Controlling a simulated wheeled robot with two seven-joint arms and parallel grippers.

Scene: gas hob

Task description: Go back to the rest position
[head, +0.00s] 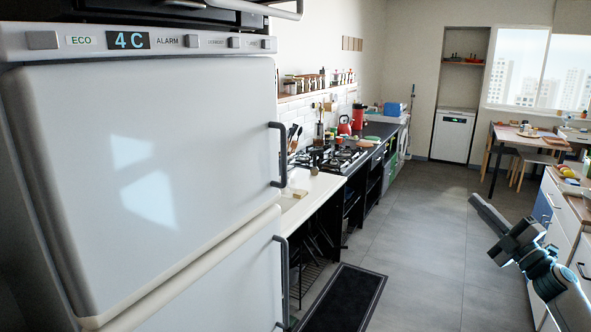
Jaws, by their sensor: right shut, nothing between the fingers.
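My right gripper (478,203) is at the right of the head view, at the end of my arm that comes in from the lower right corner. Its dark fingers are shut and empty, pointing up and to the left over the open floor. It is apart from the furniture as far as I can tell. My left gripper is not in view. The gas hob (335,159) is set in the counter along the left wall, far from my right gripper.
A large white fridge (150,170) fills the left side close by. A dark mat (343,303) lies on the floor before the counter. White drawers (560,228) stand at the right behind my arm. A table (530,138) is at the back right. The grey floor between is clear.

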